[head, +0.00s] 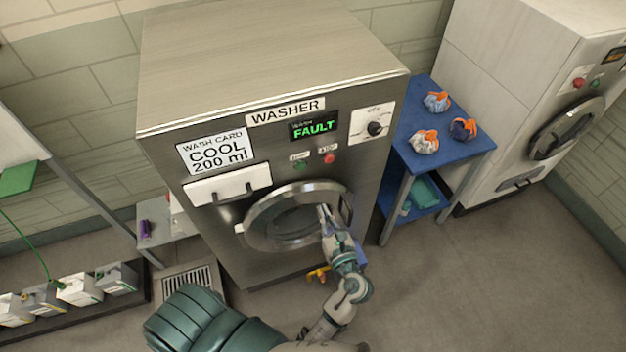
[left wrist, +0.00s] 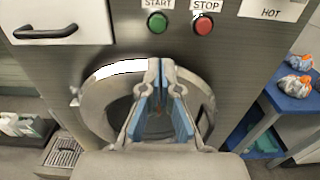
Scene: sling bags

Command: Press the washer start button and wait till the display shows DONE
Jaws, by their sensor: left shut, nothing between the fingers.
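The washer (head: 270,75) stands in the middle of the head view. Its display (head: 313,126) shows FAULT in green letters. Below it are a green start button (head: 302,161) and a red stop button (head: 329,158). In the left wrist view the start button (left wrist: 157,22) lies above the fingertips and the stop button (left wrist: 203,25) lies to its right. My left gripper (head: 324,212) is shut and empty in front of the round door (head: 262,222), below the buttons and apart from them. Its fingers also show in the left wrist view (left wrist: 153,68). My right gripper is not in view.
A detergent drawer (head: 228,184) and a card reading COOL 200 ml (head: 217,151) are left of the door. A dial (head: 374,128) is at the upper right. A blue table (head: 415,105) with several cloth bundles stands right of the washer. White containers (head: 78,290) stand at left.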

